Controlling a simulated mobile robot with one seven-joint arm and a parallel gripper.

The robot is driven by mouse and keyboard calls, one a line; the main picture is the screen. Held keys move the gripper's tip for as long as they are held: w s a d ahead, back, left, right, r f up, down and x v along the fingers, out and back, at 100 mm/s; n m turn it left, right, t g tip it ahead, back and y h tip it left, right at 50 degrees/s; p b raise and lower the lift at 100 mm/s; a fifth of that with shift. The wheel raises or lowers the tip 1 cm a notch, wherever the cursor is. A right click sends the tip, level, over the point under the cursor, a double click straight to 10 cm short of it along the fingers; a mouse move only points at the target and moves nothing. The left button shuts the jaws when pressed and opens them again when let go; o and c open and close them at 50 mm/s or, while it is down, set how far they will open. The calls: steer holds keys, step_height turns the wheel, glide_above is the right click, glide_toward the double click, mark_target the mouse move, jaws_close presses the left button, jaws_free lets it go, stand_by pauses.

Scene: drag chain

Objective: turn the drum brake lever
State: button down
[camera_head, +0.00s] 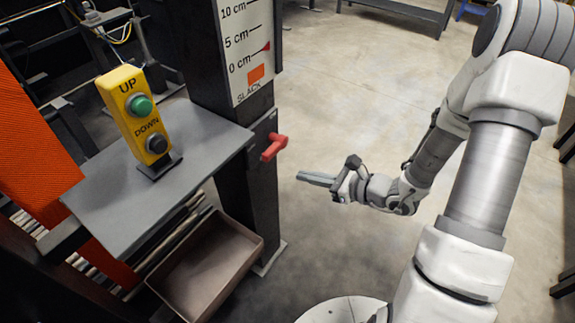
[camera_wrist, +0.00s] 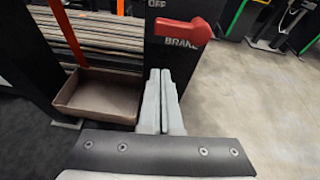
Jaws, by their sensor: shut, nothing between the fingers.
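The red brake lever (camera_head: 273,147) sticks out from a dark plate on the side of the dark post, below the slack scale. In the wrist view the lever (camera_wrist: 184,31) lies near the top, beside the words OFF and BRAKE, its thick end to the right. My gripper (camera_head: 303,176) is shut and empty. It is to the right of the lever and a little lower in the head view, apart from it. In the wrist view the closed fingertips (camera_wrist: 161,74) point toward the plate, just below the lever.
A yellow UP/DOWN button box (camera_head: 136,116) stands on a grey shelf (camera_head: 110,205) left of the post. A brown open bin (camera_head: 208,262) sits below it, also in the wrist view (camera_wrist: 100,92). The post (camera_head: 262,210) stands between shelf and open floor.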

mark_target(272, 146)
steer(key=w+a+f+m+b, duration=0.1)
steer(key=w+a+f+b, duration=0.2)
steer(key=w+a+f, duration=0.25)
steer(key=shift+t, duration=0.4)
steer(key=shift+w+a+r, duration=0.1)
steer(key=shift+a+r, duration=0.05)
steer(key=shift+r, duration=0.6)
steer(key=shift+w+a+r, duration=0.15)
steer(key=shift+a+r, duration=0.05)
steer(key=shift+r, duration=0.6)
steer(key=shift+w+a+r, duration=0.1)
steer(key=shift+a+r, duration=0.05)
steer(key=shift+r, duration=0.6)
steer(key=shift+r+p, duration=0.2)
steer(key=shift+p, duration=0.1)
